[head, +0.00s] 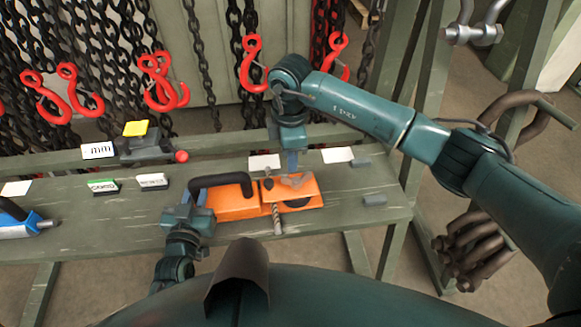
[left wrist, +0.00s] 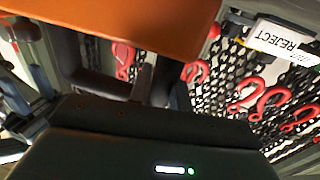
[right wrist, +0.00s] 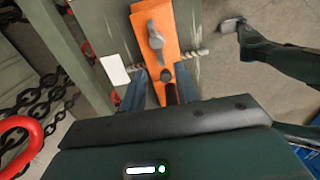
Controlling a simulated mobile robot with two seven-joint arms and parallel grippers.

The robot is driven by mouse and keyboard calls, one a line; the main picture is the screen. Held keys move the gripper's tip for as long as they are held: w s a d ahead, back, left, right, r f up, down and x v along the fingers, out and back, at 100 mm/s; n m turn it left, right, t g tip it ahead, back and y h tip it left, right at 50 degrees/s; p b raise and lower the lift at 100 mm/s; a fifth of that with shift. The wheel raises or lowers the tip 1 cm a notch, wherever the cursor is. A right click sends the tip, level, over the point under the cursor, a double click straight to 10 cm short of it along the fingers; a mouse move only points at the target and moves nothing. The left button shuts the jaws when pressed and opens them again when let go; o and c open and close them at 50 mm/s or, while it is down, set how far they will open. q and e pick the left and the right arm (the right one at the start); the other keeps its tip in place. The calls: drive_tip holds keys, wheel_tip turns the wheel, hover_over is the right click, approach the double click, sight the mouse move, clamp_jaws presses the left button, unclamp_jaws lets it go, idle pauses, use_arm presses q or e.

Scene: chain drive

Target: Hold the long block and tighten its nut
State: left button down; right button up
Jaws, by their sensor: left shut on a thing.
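The long block (head: 235,206) is orange with a black arched handle (head: 222,180). It lies on the green bench and also shows in the right wrist view (right wrist: 178,72). A grey winged nut (right wrist: 155,36) sits on its face; the head view shows it at the right half (head: 298,181). My right gripper (head: 292,168) points down above the nut, fingers apart with nothing visibly held.
Red hooks on chains (head: 160,82) hang behind the bench. Label cards (head: 102,186), a yellow-topped device (head: 137,132) and a blue tool (head: 18,216) are at the left.

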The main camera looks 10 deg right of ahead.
sight(291, 175)
use_arm(q)
drive_tip(key=shift+d+f, duration=0.1)
drive_tip(key=shift+d, duration=0.05)
use_arm(e)
drive_tip(key=shift+r, duration=2.2)
use_arm(q)
drive_tip(key=c, duration=1.2)
unclamp_jaws()
